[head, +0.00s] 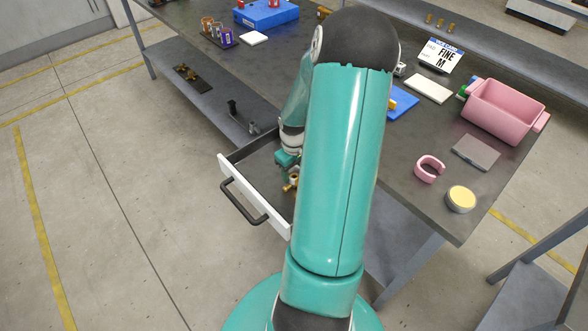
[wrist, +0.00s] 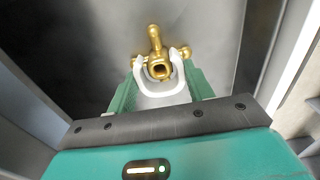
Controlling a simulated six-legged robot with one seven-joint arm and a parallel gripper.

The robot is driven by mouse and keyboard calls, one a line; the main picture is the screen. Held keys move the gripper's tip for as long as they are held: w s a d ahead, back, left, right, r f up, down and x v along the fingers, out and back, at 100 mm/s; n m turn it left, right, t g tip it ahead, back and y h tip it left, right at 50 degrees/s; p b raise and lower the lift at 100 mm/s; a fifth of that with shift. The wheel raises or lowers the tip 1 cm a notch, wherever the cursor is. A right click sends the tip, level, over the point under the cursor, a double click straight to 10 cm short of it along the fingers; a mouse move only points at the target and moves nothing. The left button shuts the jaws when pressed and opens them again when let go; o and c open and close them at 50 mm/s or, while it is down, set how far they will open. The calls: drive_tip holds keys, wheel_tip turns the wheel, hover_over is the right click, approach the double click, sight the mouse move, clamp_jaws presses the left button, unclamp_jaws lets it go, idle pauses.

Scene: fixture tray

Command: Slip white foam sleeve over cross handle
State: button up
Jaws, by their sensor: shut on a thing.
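The white foam sleeve (wrist: 166,97) is a U-shaped piece held between the green fingers of my gripper (wrist: 162,88) in the wrist view. Its open mouth faces the brass cross handle (wrist: 155,38). The handle's near end appears between the sleeve's two prongs; I cannot tell whether they touch or how deep it sits. In the head view my gripper (head: 287,168) is low inside the open drawer, and a bit of the brass handle (head: 293,180) shows beside it. My arm hides most of the drawer's right side, and the sleeve cannot be made out there.
The drawer (head: 232,196) stands open, its walls close around my gripper. On the bench are a pink C-shaped piece (head: 429,169), a yellow-topped round tin (head: 461,198), a grey plate (head: 475,152) and a pink bin (head: 505,110). Dark parts (head: 240,117) lie on the lower shelf.

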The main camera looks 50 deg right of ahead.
drive_tip(key=shift+r, duration=0.2)
drive_tip(key=shift+f, duration=0.35)
idle(0.4)
drive_tip(key=o, duration=1.3)
drive_tip(key=shift+o, duration=0.2)
wheel_tip(320, 180, up, 5)
idle(0.8)
